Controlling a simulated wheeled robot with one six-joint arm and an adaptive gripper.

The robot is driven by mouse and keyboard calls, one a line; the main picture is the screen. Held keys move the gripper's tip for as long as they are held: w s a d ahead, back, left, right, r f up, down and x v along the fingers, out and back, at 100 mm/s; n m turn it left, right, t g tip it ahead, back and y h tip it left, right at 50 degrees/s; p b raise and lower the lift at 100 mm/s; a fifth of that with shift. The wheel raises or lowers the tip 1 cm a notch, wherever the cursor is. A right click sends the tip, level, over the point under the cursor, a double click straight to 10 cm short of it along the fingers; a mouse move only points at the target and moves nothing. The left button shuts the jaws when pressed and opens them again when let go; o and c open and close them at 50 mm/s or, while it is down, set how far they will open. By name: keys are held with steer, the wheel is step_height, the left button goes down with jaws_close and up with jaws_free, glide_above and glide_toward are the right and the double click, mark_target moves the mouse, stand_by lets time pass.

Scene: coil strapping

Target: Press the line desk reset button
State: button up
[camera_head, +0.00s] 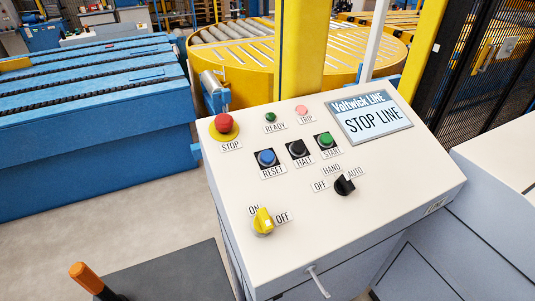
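The line desk (390,203) has a sloped cream panel. The blue reset button (267,158) sits on a dark square mount, with the label RESET just below it. To its right are the black HALT button (298,149) and the green START button (326,140). A red mushroom STOP button (224,124) on a yellow base is up and to the left. The screen (370,117) reads "Voltwick LINE" and "STOP LINE". The pink TRIP lamp (301,110) looks lighter than the dark green READY lamp (270,117). My gripper is not in view.
A yellow ON/OFF rotary switch (263,221) and a black selector (344,186) stand out from the panel. A yellow post (302,50) rises behind the desk. A blue conveyor (95,150) is at left. An orange-topped lever (84,277) stands at lower left. Grey floor lies between.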

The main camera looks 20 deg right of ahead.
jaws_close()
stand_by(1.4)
